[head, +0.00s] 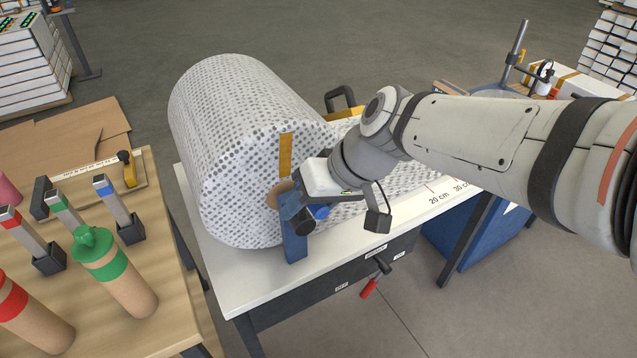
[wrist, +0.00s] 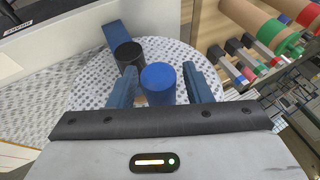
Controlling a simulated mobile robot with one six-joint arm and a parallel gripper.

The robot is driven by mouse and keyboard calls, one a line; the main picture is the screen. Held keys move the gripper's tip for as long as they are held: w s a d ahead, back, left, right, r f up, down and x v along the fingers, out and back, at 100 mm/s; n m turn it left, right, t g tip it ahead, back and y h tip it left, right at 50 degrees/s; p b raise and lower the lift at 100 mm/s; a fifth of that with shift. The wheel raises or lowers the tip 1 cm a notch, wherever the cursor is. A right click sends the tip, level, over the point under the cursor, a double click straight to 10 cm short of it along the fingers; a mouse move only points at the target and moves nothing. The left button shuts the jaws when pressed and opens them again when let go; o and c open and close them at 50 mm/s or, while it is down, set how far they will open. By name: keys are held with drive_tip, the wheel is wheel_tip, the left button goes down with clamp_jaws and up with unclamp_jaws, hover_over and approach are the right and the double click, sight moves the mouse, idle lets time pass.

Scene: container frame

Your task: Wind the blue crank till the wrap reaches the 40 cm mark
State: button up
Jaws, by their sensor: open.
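A big roll of dotted grey-and-white wrap (head: 225,150) lies on a white table (head: 250,290). At its near end are a blue upright (head: 295,245) and a blue crank handle (head: 319,212), partly covered by my gripper (head: 302,210). In the wrist view the round blue crank handle (wrist: 158,84) is between the two fingers of my gripper (wrist: 159,72), with a visible gap on each side. The jaws are open. Table marks read 20 cm (head: 438,198) and 30 cm (head: 462,185). No 40 cm mark shows; my arm covers that stretch.
A red-handled lever (head: 370,288) sticks out below the table's front edge. A wooden bench (head: 180,290) at the left holds cardboard tubes (head: 130,285) and colour-tipped upright pieces (head: 118,205). A blue cabinet (head: 450,240) stands at the right. Grey floor is open in front.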

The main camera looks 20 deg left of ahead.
drive_tip(key=v, duration=0.7)
drive_tip(key=shift+d+r, duration=0.25)
